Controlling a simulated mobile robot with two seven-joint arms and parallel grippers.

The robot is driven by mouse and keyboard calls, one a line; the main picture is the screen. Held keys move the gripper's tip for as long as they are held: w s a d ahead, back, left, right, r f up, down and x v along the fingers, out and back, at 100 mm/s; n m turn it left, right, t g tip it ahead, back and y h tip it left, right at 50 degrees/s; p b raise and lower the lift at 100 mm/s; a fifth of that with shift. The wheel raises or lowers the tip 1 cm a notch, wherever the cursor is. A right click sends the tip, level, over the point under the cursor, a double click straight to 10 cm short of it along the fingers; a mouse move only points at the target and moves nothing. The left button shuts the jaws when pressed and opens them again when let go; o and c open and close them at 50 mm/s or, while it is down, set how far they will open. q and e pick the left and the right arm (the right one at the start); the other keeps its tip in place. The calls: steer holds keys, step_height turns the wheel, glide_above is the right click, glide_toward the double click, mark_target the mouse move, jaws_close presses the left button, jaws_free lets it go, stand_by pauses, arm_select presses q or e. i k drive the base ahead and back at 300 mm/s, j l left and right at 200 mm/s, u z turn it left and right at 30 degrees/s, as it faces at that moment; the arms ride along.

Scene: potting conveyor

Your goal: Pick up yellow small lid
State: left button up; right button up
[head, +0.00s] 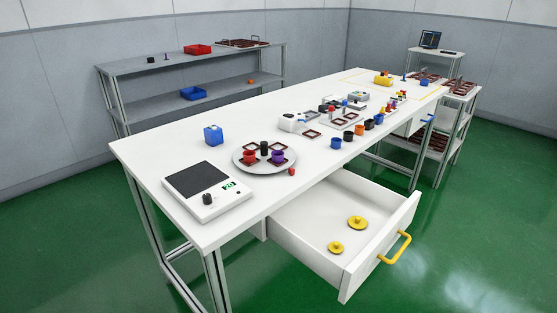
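Two yellow lids with knobs lie apart on the floor of the open white drawer (290,228). The small yellow lid (336,247) is nearer the drawer's front left. The larger yellow lid (358,223) lies behind it to the right. Neither of my grippers shows in the head view, and nothing touches the lids.
The drawer has a yellow handle (395,248) and juts out below the white table (300,175). On the table are a scale (207,190), a round tray (243,167) with small pots, a blue box (213,135) and several other pots. The drawer is otherwise empty.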

mark_target(336, 247)
steer(key=i+l+u, duration=0.15)
steer(key=l+u, duration=0.3)
steer(key=l, duration=0.25)
steer(key=l+u, duration=0.4)
steer(key=l, duration=0.35)
steer(key=l+u, duration=0.45)
steer(key=l, duration=0.3)
steer(key=k+l+u, duration=0.2)
steer(key=l+u, duration=0.2)
steer(key=l, duration=0.3)
